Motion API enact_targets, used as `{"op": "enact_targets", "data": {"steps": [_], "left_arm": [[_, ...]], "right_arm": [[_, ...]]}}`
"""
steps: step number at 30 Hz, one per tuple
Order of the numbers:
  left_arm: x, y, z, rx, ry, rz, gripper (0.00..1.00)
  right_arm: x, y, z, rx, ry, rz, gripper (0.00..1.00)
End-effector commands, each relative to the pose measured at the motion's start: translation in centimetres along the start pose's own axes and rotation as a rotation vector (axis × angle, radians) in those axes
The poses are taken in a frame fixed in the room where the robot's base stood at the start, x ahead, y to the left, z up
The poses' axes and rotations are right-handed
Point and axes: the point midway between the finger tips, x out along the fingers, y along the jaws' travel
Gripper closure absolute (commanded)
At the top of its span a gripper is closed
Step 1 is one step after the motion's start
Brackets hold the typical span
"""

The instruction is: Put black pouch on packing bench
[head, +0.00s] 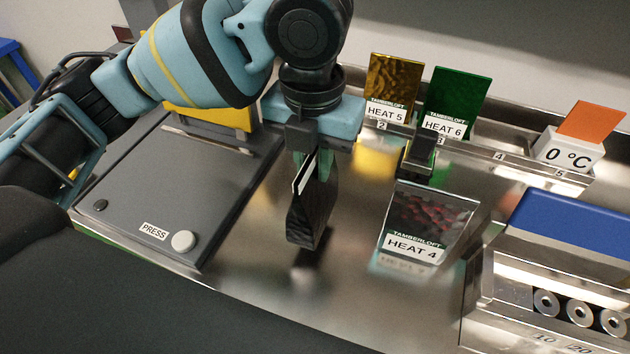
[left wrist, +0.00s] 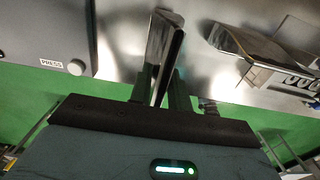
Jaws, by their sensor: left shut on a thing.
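The black pouch (head: 313,215) hangs upright from my left gripper (head: 315,160) in the head view, seen nearly edge-on with a pale strip near its top. The gripper is shut on its upper part. The pouch's lower end appears a little above the steel bench top (head: 335,272), with a dark reflection below it. In the left wrist view the pouch (left wrist: 166,45) stands out between the fingers of my left gripper (left wrist: 160,95). My right gripper is not in view.
Left is a grey press unit (head: 165,205). Behind are a gold HEAT 5 pouch (head: 393,85), a green HEAT 6 pouch (head: 458,95) and an orange card (head: 592,121). A blue-topped unit (head: 575,225) stands at right.

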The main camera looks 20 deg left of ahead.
Motion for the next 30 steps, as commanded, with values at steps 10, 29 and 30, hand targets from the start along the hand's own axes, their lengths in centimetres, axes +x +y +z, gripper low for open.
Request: {"op": "enact_targets", "data": {"steps": [10, 29, 30], "left_arm": [[4.4, 0.1, -0.1, 0.000, 0.003, 0.001, 1.00], [5.0, 0.0, 0.0, 0.000, -0.001, 0.001, 0.59], [5.0, 0.0, 0.0, 0.000, -0.001, 0.001, 0.59]], "right_arm": [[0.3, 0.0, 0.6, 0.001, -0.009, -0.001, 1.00], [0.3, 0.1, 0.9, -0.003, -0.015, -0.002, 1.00], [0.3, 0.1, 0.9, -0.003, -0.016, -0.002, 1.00]]}}
